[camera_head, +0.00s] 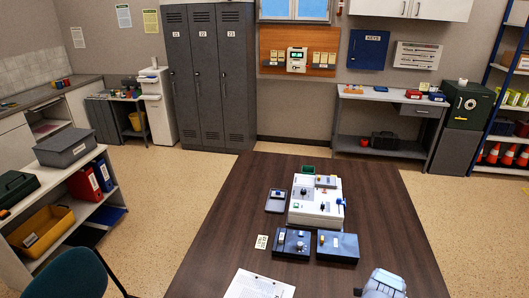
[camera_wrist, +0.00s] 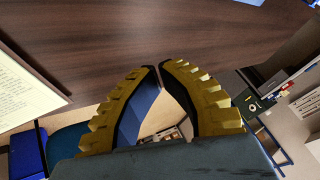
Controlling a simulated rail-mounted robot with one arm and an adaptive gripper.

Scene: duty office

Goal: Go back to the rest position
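My gripper (camera_wrist: 160,67) shows in the wrist view with two ribbed yellow fingers that curve in toward each other. Their tips come together or very nearly so, and nothing is held between them. Through the gap behind the tips I see only distant background. In the head view a grey-white part of my arm shows at the bottom right, over the near part of the dark wooden table (camera_head: 230,220). The gripper's fingers are not clearly visible there.
A white device (camera_head: 316,205) stands on the table, with dark blue boxes (camera_head: 338,246) in front of it. A printed sheet (camera_head: 258,286) lies at the near edge. A chair (camera_head: 78,275) and shelf (camera_head: 75,200) stand left. Lockers (camera_head: 210,75) line the back wall. The table's right side is clear.

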